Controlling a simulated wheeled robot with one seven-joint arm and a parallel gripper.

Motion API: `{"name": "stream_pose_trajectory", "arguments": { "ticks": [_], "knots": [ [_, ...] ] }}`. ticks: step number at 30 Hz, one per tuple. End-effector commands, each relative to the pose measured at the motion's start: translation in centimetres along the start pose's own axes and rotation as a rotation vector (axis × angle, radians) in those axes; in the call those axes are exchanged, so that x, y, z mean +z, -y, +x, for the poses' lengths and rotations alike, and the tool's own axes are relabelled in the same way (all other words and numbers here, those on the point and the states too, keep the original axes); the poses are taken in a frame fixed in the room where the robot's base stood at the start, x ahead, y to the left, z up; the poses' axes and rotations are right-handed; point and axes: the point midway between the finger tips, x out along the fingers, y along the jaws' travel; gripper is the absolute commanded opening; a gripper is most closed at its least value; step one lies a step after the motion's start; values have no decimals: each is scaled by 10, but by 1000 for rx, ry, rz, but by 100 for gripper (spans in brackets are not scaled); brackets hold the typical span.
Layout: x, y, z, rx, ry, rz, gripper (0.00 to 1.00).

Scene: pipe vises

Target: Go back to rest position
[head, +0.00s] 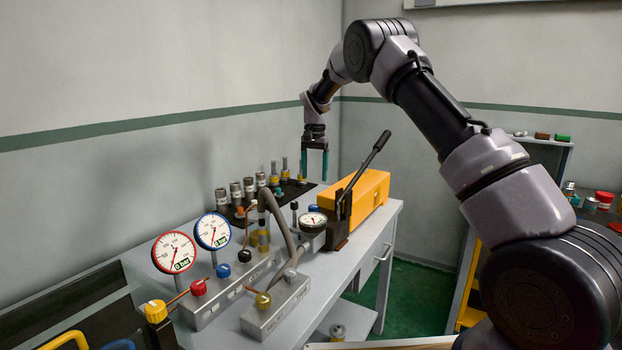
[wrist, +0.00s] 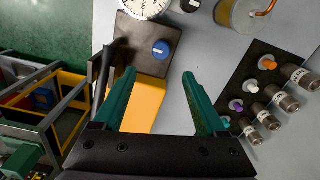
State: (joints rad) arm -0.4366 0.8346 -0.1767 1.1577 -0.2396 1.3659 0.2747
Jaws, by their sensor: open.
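My gripper (head: 315,163) hangs from my raised arm above the far part of the workbench (head: 372,243), pointing down. Its two green fingers are apart, with nothing held between them. In the wrist view my gripper (wrist: 163,98) is over the yellow pump box (wrist: 143,108) and the bare grey bench top beside it. The yellow pump box (head: 357,196) with its black lever (head: 368,165) stands on the bench, in front of the gripper in the head view.
A black mat with several metal fittings (head: 236,192) lies along the wall. Two dial gauges (head: 213,231) and a grey manifold (head: 275,310) stand nearer. A shelf (head: 545,140) stands at right. Green floor shows between the bench and the shelf.

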Motion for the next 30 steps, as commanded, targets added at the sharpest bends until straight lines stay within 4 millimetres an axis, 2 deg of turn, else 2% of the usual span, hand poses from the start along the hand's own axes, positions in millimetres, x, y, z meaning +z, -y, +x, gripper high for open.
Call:
{"name": "stream_pose_trajectory", "arguments": {
  "ticks": [4, 8, 12, 18, 24, 30],
  "knots": [
    [2, -26, -46, -48, -20, 9, 74],
    [14, -66, -103, -111, -48, 15, 74],
    [38, -111, -156, -176, -86, 13, 74],
    [87, -177, -214, -257, -154, 7, 74],
    [148, -239, -247, -321, -238, -7, 74],
    [216, -293, -255, -365, -337, -21, 74]
  ]
}}
